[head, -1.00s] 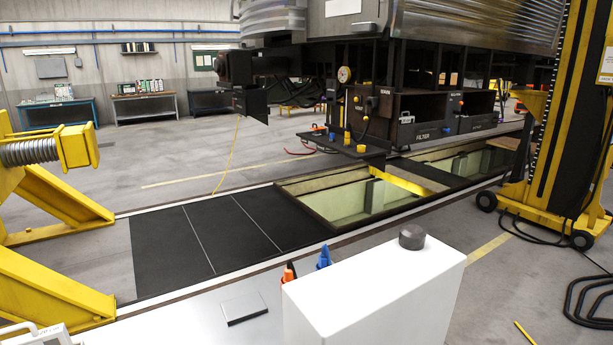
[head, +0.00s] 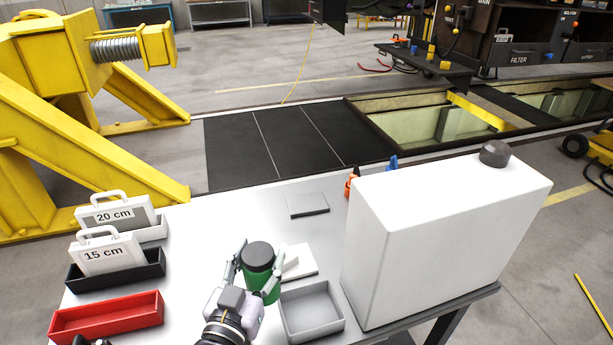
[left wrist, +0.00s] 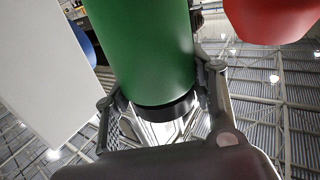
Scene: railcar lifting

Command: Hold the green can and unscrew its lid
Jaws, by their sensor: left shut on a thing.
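The green can (head: 263,284) with its dark lid (head: 259,255) stands roughly upright over the front of the white table (head: 240,222). The lid is on the can. My left gripper (head: 252,272) has a finger on each side of the can and is shut on it. The left wrist view shows the green can (left wrist: 150,50) close up between the fingers, with a dark band at its end. I cannot tell whether the can's base touches the table.
A grey open tray (head: 311,312) and a white flat piece (head: 299,262) lie beside the can. A large white box (head: 430,250) stands to the right. Cases marked 20 cm (head: 115,215) and 15 cm (head: 103,254), and a red tray (head: 107,317), are left.

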